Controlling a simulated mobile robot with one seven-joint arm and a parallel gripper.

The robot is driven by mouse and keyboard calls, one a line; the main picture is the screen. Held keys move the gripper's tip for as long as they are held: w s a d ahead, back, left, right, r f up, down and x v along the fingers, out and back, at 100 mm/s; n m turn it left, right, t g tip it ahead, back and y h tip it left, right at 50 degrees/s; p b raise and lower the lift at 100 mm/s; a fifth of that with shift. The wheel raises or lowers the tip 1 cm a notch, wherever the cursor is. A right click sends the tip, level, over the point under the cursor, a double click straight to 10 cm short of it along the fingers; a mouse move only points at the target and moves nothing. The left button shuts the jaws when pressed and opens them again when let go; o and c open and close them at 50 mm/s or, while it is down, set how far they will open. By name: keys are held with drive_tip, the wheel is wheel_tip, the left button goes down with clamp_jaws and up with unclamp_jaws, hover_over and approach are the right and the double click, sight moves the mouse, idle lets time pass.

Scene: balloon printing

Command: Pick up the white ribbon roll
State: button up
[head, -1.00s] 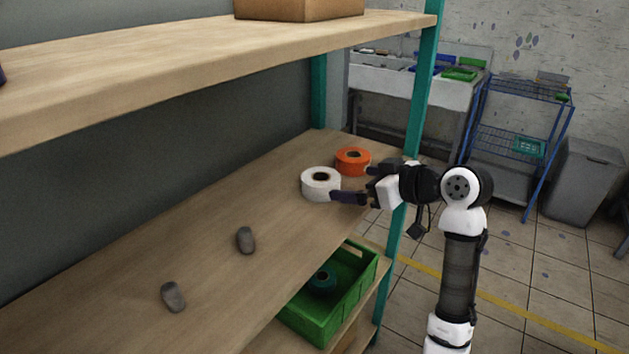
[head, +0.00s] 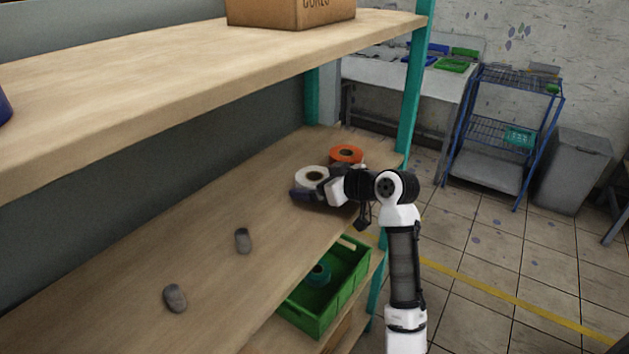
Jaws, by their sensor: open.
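The white ribbon roll (head: 306,177) lies flat on the middle wooden shelf, near its far right end, with its dark core facing up. My gripper (head: 318,188) reaches in from the right at the roll. One dark finger lies along the roll's near side. The other finger is mostly hidden, so I cannot tell whether it is on the far side of the roll or touching it. The gripper is open. My wrist hides the roll's right part.
An orange ribbon roll (head: 346,154) sits just behind the white one. Two grey objects (head: 243,240) lie nearer on the same shelf (head: 200,250). A teal post (head: 411,90) stands behind my arm. A green crate (head: 345,290) is below. The upper shelf (head: 170,65) overhangs.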

drive_tip(key=shift+c, duration=0.4)
drive_tip(key=c, duration=1)
drive_tip(key=shift+r, duration=0.2)
drive_tip(key=shift+c, duration=0.2)
wheel_tip(320, 180, up, 20)
drive_tip(key=b, duration=0.3)
drive_tip(key=shift+f, duration=0.15)
